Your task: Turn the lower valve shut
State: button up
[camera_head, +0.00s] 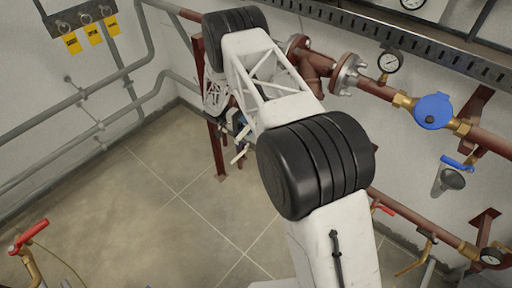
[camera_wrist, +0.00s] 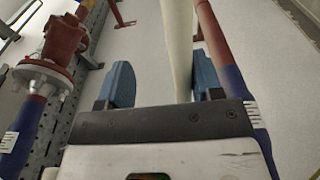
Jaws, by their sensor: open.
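My gripper (camera_wrist: 160,85) is open in the wrist view, with a blue pad on each finger. A long pale bar or pipe (camera_wrist: 180,45) runs up the picture between the fingers; I cannot tell whether they touch it. In the head view my gripper is mostly hidden behind my arm. I cannot tell for certain which valve is the lower one. No valve handle shows clearly between my fingers.
A flanged red-brown fitting (camera_wrist: 62,50) is at the left in the wrist view. A red-brown pipe with a dark blue band (camera_wrist: 240,88) passes by the right finger. In the head view, a blue meter (camera_head: 433,111) and a red-handled valve (camera_head: 30,236) stand apart. The tiled floor (camera_head: 150,190) is clear.

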aim_at(248, 127)
jog(key=o, duration=0.3)
jog(key=shift+r, duration=0.75)
jog(key=shift+o, duration=1.2)
jog(key=shift+s+r, duration=0.1)
jog(key=shift+r, duration=0.05)
jog(key=shift+o, duration=0.6)
jog(key=shift+s+d+r, duration=0.1)
jog(key=shift+s, duration=0.55)
jog(key=shift+s+d+r, duration=0.1)
jog(key=shift+s, duration=0.5)
jog(key=shift+o, duration=0.3)
jog(key=s+d, duration=0.1)
jog(key=s, duration=0.7)
jog(key=shift+s+d+r, duration=0.2)
jog(key=shift+s+r, duration=0.15)
jog(key=shift+r, duration=0.1)
jog(key=s, duration=0.3)
jog(key=shift+d+r, duration=0.1)
jog(key=shift+d, duration=0.2)
jog(key=c, duration=0.7)
jog(key=shift+s+d, duration=0.15)
jog(key=shift+s, duration=0.5)
jog(key=shift+o, duration=0.2)
